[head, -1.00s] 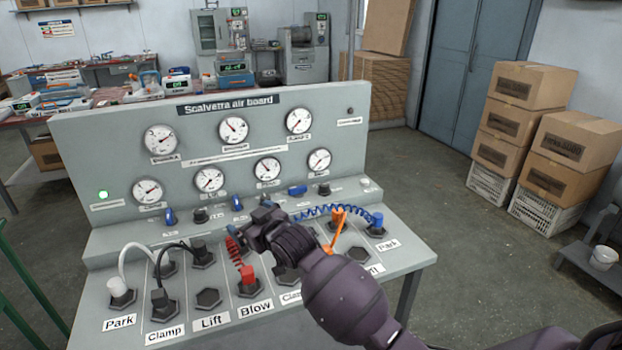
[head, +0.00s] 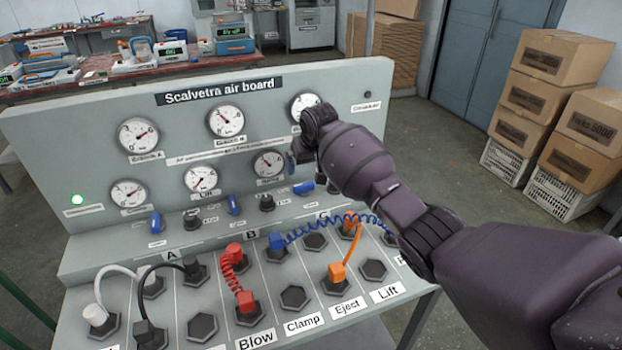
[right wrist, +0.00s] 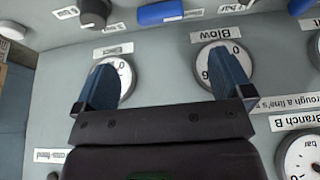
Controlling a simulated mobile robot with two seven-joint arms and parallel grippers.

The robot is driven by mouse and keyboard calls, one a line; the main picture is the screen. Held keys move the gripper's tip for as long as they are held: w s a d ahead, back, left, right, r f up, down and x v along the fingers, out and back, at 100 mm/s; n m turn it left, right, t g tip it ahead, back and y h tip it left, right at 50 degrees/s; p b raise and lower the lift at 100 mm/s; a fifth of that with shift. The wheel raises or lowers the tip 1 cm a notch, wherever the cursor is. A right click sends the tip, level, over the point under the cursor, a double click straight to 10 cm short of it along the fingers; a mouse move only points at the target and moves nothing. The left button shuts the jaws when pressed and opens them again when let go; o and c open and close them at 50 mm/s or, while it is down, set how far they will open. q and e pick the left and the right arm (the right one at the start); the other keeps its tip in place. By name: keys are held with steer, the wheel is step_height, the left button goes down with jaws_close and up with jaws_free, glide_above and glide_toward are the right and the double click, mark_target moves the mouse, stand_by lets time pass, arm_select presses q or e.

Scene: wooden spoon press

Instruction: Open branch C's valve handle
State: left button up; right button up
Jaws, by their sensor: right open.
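Branch C's valve handle (head: 303,187) is a blue lever lying sideways on the sloped ledge above the letter C. It also shows at the top edge of the right wrist view (right wrist: 160,12). My right gripper (head: 294,158) is in front of the gauge panel, just above this handle and apart from it. In the right wrist view, its two blue fingers (right wrist: 165,80) are spread wide and empty, with the tips over the Eject and Blow gauges. The blue handles of A (head: 156,223) and B (head: 233,205) stand more upright. My left gripper is out of view.
Dark knobs (head: 267,203) sit between the blue handles. On the lower deck, a blue coiled hose (head: 325,224), a red coiled hose (head: 230,268) and an orange hose (head: 352,245) join fittings. Cardboard boxes (head: 545,70) stand at the right.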

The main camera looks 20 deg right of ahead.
mark_target(304, 184)
steer(key=b+x, duration=0.1)
steer(key=x, duration=0.2)
steer(key=b+x, duration=0.1)
steer(key=x, duration=0.2)
steer(key=b+x, duration=0.1)
steer(key=x, duration=0.2)
steer(key=shift+s+f, duration=0.2)
steer(key=shift+f, duration=0.25)
steer(key=shift+w+f+b, duration=0.25)
steer(key=shift+f+b, duration=0.05)
steer(key=shift+b, duration=0.1)
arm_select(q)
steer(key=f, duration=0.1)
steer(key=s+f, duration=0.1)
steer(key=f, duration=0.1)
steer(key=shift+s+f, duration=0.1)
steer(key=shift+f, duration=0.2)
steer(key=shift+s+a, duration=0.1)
arm_select(e)
steer(key=shift+c, duration=0.3)
steer(key=c, duration=0.9)
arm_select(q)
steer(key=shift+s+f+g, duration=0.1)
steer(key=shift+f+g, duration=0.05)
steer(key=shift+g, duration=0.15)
arm_select(e)
steer(key=shift+o, duration=0.2)
